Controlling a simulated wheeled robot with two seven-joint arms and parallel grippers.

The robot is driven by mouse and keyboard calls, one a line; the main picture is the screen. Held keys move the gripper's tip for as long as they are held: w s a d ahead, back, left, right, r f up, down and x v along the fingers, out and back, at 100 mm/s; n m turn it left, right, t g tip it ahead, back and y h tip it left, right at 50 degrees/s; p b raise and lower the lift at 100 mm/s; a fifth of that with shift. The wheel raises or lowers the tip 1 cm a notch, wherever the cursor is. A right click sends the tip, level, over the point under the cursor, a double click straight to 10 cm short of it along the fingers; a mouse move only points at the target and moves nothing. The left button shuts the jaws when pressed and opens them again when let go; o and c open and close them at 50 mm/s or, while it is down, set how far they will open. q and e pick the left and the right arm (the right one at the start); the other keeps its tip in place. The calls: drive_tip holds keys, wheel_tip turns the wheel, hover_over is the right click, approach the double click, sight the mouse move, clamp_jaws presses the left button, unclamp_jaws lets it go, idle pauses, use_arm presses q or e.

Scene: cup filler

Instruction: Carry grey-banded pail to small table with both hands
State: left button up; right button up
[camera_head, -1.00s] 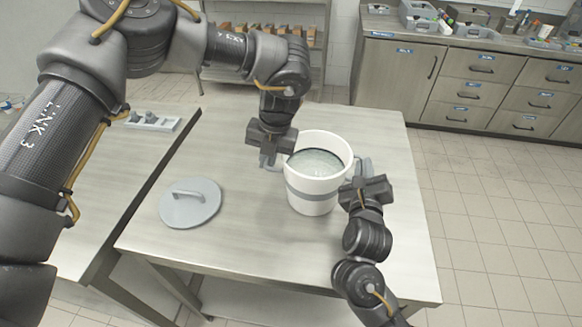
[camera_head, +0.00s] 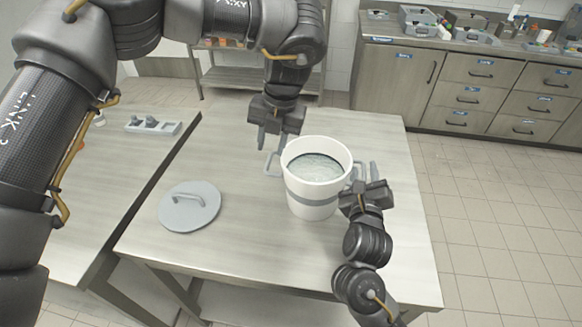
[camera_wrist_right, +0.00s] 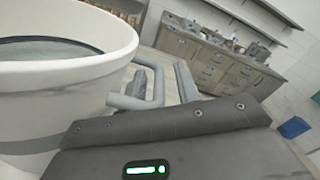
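The white pail (camera_head: 318,196) with a grey band stands upright on a light-topped table (camera_head: 250,258), open at the top, with clear-looking contents inside. Its left handle (camera_head: 272,163) is free. My left gripper (camera_head: 273,140) is open just above and behind that handle, apart from it. My right gripper (camera_head: 366,172) is open at the pail's right side. In the right wrist view, the right handle's outer bar (camera_wrist_right: 158,86) lies between the spread fingers of my right gripper (camera_wrist_right: 165,82), with a gap to the right finger. I cannot tell which table is the small one.
A grey round lid (camera_head: 190,206) lies left of the pail. Another table (camera_head: 105,180) with a grey holder (camera_head: 153,125) adjoins on the left. A drawer cabinet (camera_head: 470,85) stands behind. Tiled floor on the right is clear.

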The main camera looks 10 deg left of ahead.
use_arm(q)
drive_tip(key=r, duration=0.4)
drive_tip(key=shift+d+r, duration=0.15)
drive_tip(key=shift+d, duration=0.2)
use_arm(e)
drive_tip(key=s, duration=1.2)
drive_tip(key=shift+a, duration=0.25)
